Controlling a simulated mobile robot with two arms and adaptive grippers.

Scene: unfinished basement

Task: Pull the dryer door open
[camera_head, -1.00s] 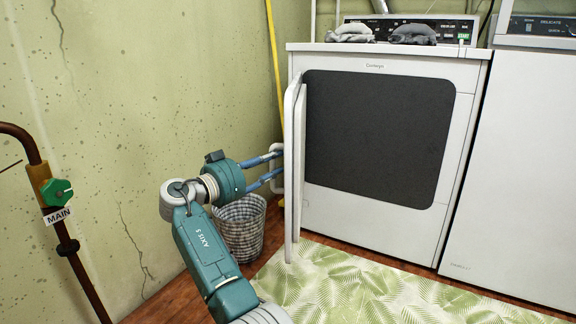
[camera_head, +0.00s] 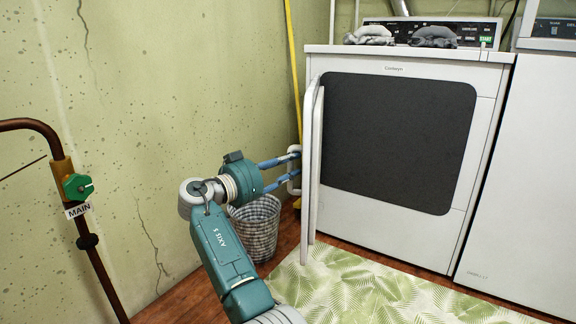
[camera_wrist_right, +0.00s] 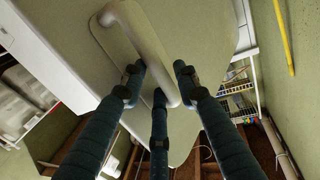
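The white dryer door (camera_head: 312,170) stands swung out from the dryer (camera_head: 395,215) and shows nearly edge-on in the head view. Its handle (camera_head: 293,170) is on the door's outer, left-hand side. My right gripper (camera_head: 293,167) is at this handle, with its blue fingers spread apart. In the right wrist view, the pale handle bar (camera_wrist_right: 140,38) runs down between the three dark fingers of my right gripper (camera_wrist_right: 158,78). The fingers surround the bar and look spread; firm contact cannot be made out. My left gripper is not in view.
A woven basket (camera_head: 256,228) stands behind my right arm by the wall. A yellow pole (camera_head: 292,70) leans in the corner. A pipe with a green valve (camera_head: 77,187) is at left. A leaf-patterned rug (camera_head: 370,290) lies before the dryer. Grey cloths (camera_head: 433,37) lie on top.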

